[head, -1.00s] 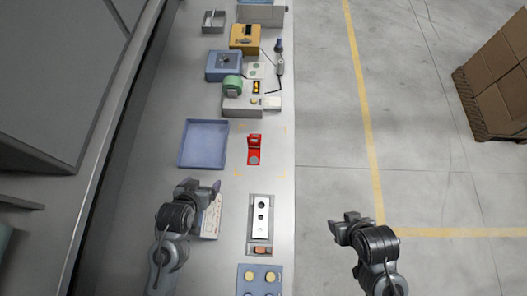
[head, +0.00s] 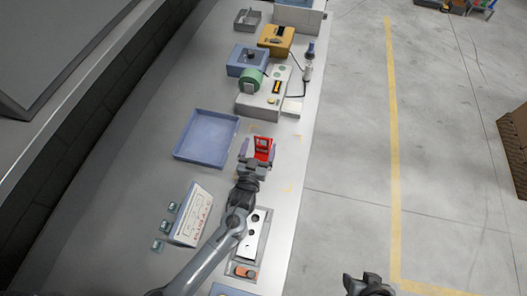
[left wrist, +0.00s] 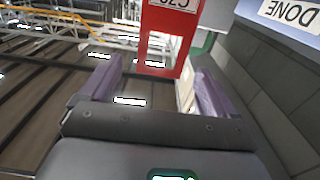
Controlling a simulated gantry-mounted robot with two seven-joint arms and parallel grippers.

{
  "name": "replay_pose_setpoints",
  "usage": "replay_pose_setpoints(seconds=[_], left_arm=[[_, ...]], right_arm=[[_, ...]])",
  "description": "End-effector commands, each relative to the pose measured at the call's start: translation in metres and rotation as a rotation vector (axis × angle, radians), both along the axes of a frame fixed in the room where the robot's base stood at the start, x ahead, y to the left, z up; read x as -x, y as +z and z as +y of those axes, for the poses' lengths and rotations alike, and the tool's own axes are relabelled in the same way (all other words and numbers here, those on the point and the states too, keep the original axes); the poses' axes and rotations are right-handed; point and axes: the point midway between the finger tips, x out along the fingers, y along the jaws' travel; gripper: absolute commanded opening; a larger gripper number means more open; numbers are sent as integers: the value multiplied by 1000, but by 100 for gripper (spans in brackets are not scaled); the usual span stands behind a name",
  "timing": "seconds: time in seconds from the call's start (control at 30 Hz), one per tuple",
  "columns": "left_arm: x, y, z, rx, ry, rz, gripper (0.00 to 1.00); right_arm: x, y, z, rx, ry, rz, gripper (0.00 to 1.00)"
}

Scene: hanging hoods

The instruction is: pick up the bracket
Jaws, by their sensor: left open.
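The red bracket (head: 263,143) stands on the bench, right of the blue tray. It has an upright face with an opening. In the left wrist view the bracket (left wrist: 165,22) is ahead of the fingers and between their lines, with part of a label at the top edge. My left gripper (head: 258,151) is open, with its purple fingertips on either side of the bracket in the head view. The left wrist view shows the open fingers (left wrist: 157,80) apart, with no visible contact on the bracket. The gripper hides the bracket's lower part. My right gripper (head: 364,281) is over the floor, partly cut off.
The blue tray (head: 181,151) is left of the bracket; a "DONE" label (left wrist: 290,12) shows in the wrist view. A white plate (head: 252,240) lies under my left arm. A tilted sign (head: 190,215) stands left. Boxes and a green-topped device (head: 250,78) stand behind.

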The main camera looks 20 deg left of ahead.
Motion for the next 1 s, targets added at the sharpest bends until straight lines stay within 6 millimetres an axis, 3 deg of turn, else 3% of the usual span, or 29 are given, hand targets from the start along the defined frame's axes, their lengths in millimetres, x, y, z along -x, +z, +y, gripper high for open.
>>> replay_pose_setpoints(seconds=[0.4, 0.73, 1.0], left_arm=[[-49, 0, 5, 1, 0, 2, 89], [-54, 0, 6, 1, 0, 3, 89], [-54, 0, 6, 1, -1, 3, 50]], right_arm=[[0, -2, 0, 1, 2, -1, 54], [0, -2, -2, 9, 6, 0, 54], [0, -2, -2, 9, 5, 0, 54]])
